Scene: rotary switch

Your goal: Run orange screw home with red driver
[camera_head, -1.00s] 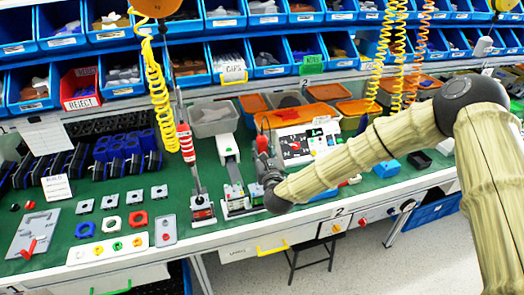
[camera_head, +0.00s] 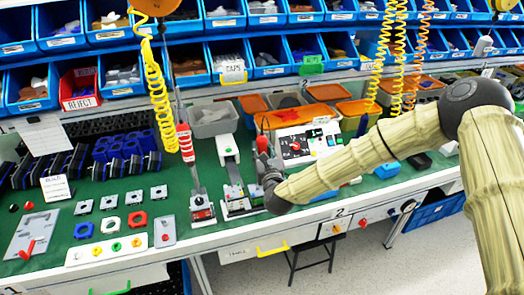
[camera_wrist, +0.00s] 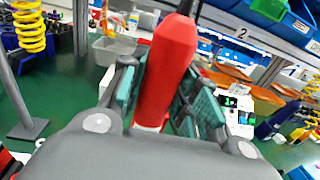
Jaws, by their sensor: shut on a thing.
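The red driver (camera_wrist: 172,70) stands close in front of the wrist camera, between the green-padded fingers of my gripper (camera_wrist: 160,95). My gripper is shut on its red body. In the head view, the red driver (camera_head: 262,144) shows as a small red shape above my gripper (camera_head: 265,160), over the green bench near the grey fixture. The driver's lower end is hidden behind the gripper body in the wrist view, and its tip cannot be made out in the head view. I cannot make out the orange screw in either view.
A grey fixture (camera_head: 236,200) stands left of my gripper, with a post and yellow coiled hose (camera_head: 158,95) further left. A white panel with knobs (camera_head: 308,142) is behind and right. Blue bins line the back. Switch parts (camera_head: 110,226) lie on the left bench.

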